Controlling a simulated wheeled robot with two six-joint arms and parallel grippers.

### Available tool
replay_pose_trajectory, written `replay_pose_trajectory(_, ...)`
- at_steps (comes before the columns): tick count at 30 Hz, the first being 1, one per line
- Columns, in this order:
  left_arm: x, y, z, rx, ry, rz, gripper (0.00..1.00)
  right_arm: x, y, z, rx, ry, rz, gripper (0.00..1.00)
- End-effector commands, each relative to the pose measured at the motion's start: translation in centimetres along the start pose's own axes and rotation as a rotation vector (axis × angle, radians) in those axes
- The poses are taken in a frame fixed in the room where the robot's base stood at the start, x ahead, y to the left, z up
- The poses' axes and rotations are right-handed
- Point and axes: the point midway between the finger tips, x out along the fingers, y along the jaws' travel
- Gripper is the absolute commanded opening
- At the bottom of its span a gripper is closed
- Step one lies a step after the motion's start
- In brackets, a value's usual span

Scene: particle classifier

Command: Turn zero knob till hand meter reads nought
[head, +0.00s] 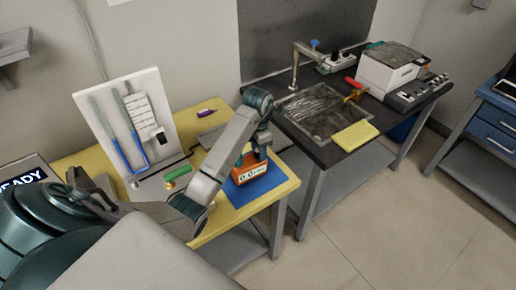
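The orange hand meter (247,173) stands on a blue mat (262,187) near the right front corner of the yellow table. Its pale display faces me; the digits look like zeros at the left, but the rest are too small to read. My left gripper (260,152) points down at the top of the meter, at its right part. Its fingers are small and partly hidden, so I cannot tell whether they are open or shut, or whether they touch the meter. The zero knob cannot be made out.
A white panel (148,96) with blue-handled tools stands at the table's back left. A green cylinder (178,172) and a purple marker (206,112) lie nearby. To the right, a dark bench (353,158) holds a sink, a yellow pad (355,137) and a white machine (388,72).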

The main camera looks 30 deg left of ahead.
Motion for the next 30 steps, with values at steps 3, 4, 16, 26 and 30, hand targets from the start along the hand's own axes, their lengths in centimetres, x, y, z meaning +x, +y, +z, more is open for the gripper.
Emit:
replay_pose_trajectory(3,-0.1,0.0,0.0,0.000,-0.001,0.000,0.47,-0.1,-0.2,0.0,0.001,0.000,-0.002,0.36)
replay_pose_trajectory(4,-0.2,0.0,0.0,0.000,-0.001,0.000,0.47,-0.1,-0.3,0.0,0.001,0.000,-0.003,0.36)
replay_pose_trajectory(16,-4.1,0.0,0.0,0.000,-0.001,0.001,0.47,-3.7,-0.1,-0.4,0.002,0.000,-0.004,0.36)
replay_pose_trajectory(26,-8.8,0.0,0.0,0.000,0.000,0.000,0.47,-8.4,0.6,-0.8,0.000,0.000,0.000,0.36)
replay_pose_trajectory(30,-10.3,0.0,0.0,0.000,0.000,0.000,0.47,-9.9,0.9,-1.0,-0.001,0.000,0.001,0.36)
